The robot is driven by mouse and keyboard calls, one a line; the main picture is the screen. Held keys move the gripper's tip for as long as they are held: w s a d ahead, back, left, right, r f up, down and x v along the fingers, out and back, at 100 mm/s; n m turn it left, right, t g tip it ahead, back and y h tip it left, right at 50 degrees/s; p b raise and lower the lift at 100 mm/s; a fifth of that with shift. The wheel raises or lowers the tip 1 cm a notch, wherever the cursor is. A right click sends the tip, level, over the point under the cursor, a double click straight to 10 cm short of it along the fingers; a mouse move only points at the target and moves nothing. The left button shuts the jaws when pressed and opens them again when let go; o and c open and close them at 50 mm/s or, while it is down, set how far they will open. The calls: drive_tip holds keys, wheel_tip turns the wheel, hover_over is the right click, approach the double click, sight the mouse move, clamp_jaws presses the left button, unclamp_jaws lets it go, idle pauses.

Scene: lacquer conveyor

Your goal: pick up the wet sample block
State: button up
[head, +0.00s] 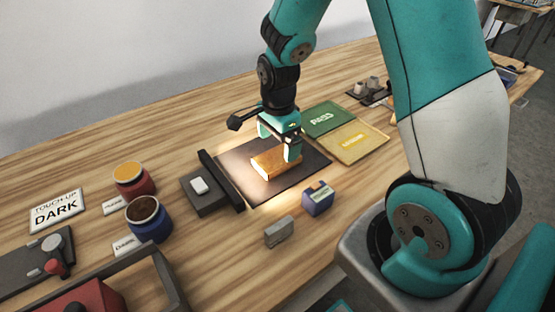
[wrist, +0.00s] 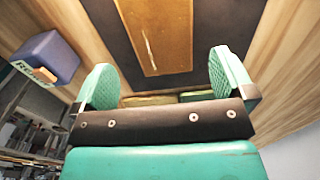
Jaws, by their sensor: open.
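The wet sample block (head: 270,164) is an amber-brown, glossy, flat oblong lying on a dark mat (head: 236,165). In the wrist view the block (wrist: 158,35) lies ahead of the fingers with light glinting on it. My gripper (head: 281,145) is above and close to the block in the head view, partly in front of its right end. In the wrist view my gripper (wrist: 164,82) has its two green finger pads spread wide, with nothing between them. I cannot tell the exact height of the fingertips above the block.
A black bar (head: 221,181) and a grey unit with a white button (head: 200,187) stand left of the mat. A blue box (head: 318,198) and grey block (head: 279,232) sit in front. Green (head: 322,118) and yellow (head: 352,144) pads lie right. Paint pots (head: 148,218) stand left.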

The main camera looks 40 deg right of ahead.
sight(277, 157)
wheel_tip(277, 157, down, 5)
drive_tip(key=shift+w+a, duration=0.1)
drive_tip(key=shift+w, duration=0.05)
drive_tip(key=c, duration=1)
drive_tip(key=shift+r, duration=0.1)
